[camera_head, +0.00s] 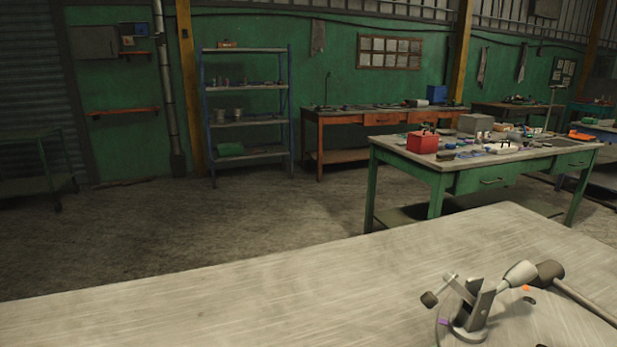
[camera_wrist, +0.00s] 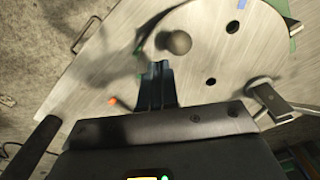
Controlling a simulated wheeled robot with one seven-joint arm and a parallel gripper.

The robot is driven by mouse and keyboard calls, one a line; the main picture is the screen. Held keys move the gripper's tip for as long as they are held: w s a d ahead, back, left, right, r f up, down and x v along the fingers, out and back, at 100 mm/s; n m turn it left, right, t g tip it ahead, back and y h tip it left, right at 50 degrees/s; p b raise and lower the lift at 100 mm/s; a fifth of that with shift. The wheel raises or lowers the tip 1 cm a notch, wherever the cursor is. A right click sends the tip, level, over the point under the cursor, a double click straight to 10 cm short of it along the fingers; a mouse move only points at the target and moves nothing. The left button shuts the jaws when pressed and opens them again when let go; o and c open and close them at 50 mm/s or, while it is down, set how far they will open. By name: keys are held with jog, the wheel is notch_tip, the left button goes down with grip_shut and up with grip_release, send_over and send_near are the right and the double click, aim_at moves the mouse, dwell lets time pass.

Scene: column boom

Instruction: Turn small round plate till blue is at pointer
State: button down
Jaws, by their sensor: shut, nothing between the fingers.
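In the wrist view a grey round plate (camera_wrist: 215,62) with dark holes lies under my gripper. Small colour marks show: blue (camera_wrist: 242,4) near the top edge, orange (camera_wrist: 112,101) left of the fingers, green (camera_wrist: 293,45) at the right. A ball-shaped grey knob (camera_wrist: 173,42) stands just beyond my fingertips; I cannot tell if they touch. My gripper (camera_wrist: 156,68) is shut and empty. In the head view part of the plate (camera_head: 500,330) lies at the bottom right, with a purple mark (camera_head: 444,322) and an orange mark (camera_head: 525,288). I cannot identify the pointer.
A metal clamp-like fitting (camera_head: 472,310) with a dark knob stands near the plate's left side. The grey bench top (camera_head: 250,305) is clear to the left. A green workbench (camera_head: 470,175) with a red box (camera_head: 422,142) and shelves (camera_head: 246,120) stand farther back.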

jog(key=shift+f+b, duration=1.35)
jog(key=shift+f, duration=1.2)
jog(key=shift+a, duration=0.1)
jog(key=shift+s+a+p, duration=0.35)
jog(key=shift+s+a, duration=0.05)
jog(key=shift+a, duration=0.4)
jog(key=shift+s+a+p, duration=0.3)
jog(key=shift+a+p, duration=0.05)
jog(key=shift+a, duration=0.5)
jog(key=shift+s+a+p, duration=0.2)
jog(key=shift+a+p, duration=0.15)
jog(key=shift+a, duration=0.5)
